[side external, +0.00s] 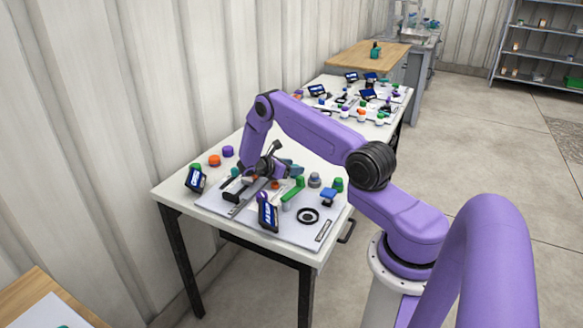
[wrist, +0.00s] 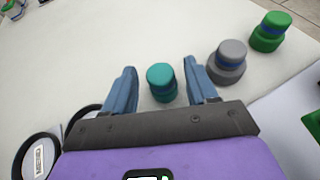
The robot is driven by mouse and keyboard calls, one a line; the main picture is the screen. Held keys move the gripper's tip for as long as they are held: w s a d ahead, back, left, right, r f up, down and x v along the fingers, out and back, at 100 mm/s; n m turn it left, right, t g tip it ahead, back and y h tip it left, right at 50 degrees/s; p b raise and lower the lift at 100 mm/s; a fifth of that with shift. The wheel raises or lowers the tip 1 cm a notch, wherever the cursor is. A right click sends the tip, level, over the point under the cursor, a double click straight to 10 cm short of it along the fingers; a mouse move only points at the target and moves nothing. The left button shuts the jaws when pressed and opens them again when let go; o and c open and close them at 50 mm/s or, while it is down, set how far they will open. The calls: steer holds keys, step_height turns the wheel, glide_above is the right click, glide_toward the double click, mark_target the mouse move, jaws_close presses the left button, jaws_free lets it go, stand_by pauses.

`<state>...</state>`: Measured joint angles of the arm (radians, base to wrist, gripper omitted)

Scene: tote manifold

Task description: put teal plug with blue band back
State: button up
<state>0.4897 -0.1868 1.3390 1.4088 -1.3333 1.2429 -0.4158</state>
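The teal plug (wrist: 161,77) with a blue band stands upright on the white table in the wrist view. My gripper (wrist: 163,80) is open, with its two blue fingers on either side of the plug and a visible gap on each side. In the side external view my gripper (side external: 288,169) is low over the far part of the table, beyond the grey board. There I cannot clearly tell the teal plug from the fingers.
A grey plug (wrist: 228,62) with a blue band stands close to my right finger. A green plug (wrist: 270,32) stands beyond it. The board (side external: 275,238) carries a black ring (side external: 307,215), a green block (side external: 293,193) and a tilted display (side external: 268,215). An orange plug (side external: 214,160) stands farther left.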

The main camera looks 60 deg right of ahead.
steer(key=shift+r, duration=0.2)
steer(key=v, duration=1.2)
steer(key=shift+w+a, duration=0.15)
steer(key=s+a+r+t+y, duration=0.1)
steer(key=s+a+r+y, duration=0.1)
steer(key=a+r, duration=0.35)
steer(key=s+a+r+m+t+y, duration=0.1)
steer(key=s+a+r+t, duration=0.15)
steer(key=a, duration=0.65)
steer(key=s+a+r+t+y, duration=0.1)
steer(key=s+a+r+y, duration=0.1)
steer(key=a+r, duration=0.35)
steer(key=s+a+r+y, duration=0.2)
steer(key=s+a+y, duration=0.2)
steer(key=s, duration=0.9)
steer(key=s+a+r+y, duration=0.2)
steer(key=s+a, duration=0.4)
steer(key=s, duration=0.7)
steer(key=shift+a+t+y, duration=0.25)
steer(key=shift+t+y, duration=0.1)
steer(key=shift+y, duration=0.55)
